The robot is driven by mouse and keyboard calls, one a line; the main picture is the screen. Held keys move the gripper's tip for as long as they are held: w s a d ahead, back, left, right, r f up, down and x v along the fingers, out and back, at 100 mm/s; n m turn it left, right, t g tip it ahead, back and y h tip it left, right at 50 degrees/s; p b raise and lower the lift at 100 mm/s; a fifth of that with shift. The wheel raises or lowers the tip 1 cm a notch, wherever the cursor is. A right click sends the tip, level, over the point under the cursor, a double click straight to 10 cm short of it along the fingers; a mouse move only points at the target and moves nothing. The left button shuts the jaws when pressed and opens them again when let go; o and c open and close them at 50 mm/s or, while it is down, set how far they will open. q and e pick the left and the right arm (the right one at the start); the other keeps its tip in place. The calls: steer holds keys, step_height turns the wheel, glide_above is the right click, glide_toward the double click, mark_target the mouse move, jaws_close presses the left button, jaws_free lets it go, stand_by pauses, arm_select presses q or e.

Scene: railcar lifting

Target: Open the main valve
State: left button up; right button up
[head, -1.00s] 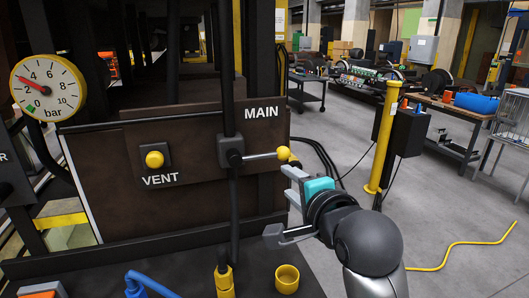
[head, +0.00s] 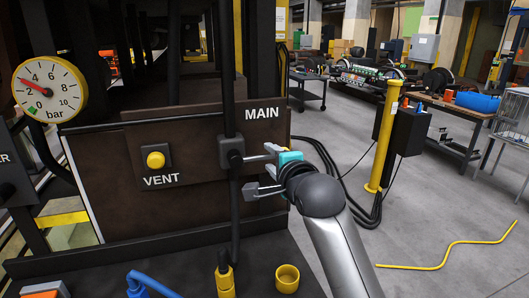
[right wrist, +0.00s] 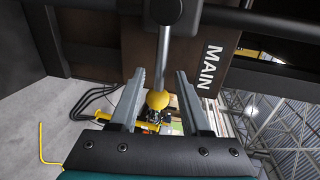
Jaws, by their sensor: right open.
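The main valve is a dark hub (head: 232,153) on the brown panel, beside the white word MAIN. Its silver lever (head: 256,157) points right, about level. The yellow knob at its end is hidden behind my gripper in the head view. My right gripper (head: 260,170) is open at the lever's outer end. In the right wrist view, the lever (right wrist: 163,62) and its yellow knob (right wrist: 158,99) lie between the two open fingers (right wrist: 160,86), with gaps visible on both sides. My left gripper is not in view.
A yellow VENT button (head: 155,160) is left of the valve. A round pressure gauge (head: 49,89) is at the upper left, its needle between 2 and 4. A yellow cup (head: 287,278) stands on the dark ledge below. A yellow post (head: 385,140) stands to the right.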

mark_target(267, 155)
steer(key=shift+x, duration=2.7)
jaws_close()
